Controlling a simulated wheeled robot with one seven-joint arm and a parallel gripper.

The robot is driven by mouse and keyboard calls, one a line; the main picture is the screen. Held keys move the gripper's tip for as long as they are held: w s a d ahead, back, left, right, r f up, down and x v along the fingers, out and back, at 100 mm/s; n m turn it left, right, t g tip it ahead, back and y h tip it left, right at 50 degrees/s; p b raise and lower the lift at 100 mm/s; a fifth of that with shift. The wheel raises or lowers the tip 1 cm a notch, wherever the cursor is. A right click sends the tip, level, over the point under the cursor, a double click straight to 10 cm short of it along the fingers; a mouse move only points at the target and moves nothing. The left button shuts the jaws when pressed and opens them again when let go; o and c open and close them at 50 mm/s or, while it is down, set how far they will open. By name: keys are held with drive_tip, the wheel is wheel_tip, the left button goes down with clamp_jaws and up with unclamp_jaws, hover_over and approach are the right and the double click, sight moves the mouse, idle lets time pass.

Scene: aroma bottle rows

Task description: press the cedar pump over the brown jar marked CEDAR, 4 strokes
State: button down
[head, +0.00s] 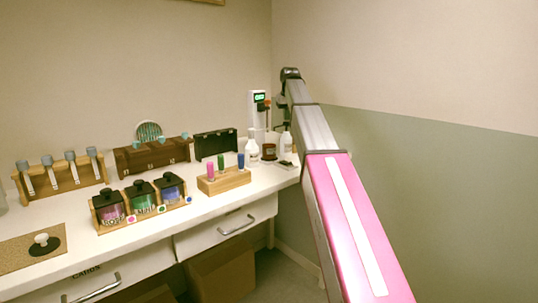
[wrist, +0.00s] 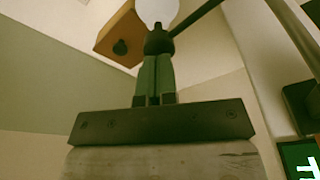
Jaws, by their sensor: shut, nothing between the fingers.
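In the head view my arm reaches to the far right corner of the counter, and my gripper (head: 281,101) is small there above the bottles. A white pump bottle (head: 286,146) stands below it, and another white bottle (head: 252,152) stands to its left. A brown jar (head: 269,152) sits between them; its label is too small to read. In the wrist view my gripper (wrist: 154,58) is shut and empty. A black pump head (wrist: 158,42) with a dark spout shows at its fingertips, with a white round shape beyond. I cannot tell if they touch.
A white column with a green display (head: 260,97) stands behind the bottles; the display shows in the wrist view (wrist: 299,158). Walls close the corner.

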drive_tip(key=shift+f, duration=1.05)
drive_tip(key=shift+r, duration=1.7)
drive_tip(key=shift+f, duration=0.45)
drive_tip(key=shift+f, duration=1.15)
drive_tip(key=shift+r, duration=1.6)
drive_tip(key=shift+r, duration=0.15)
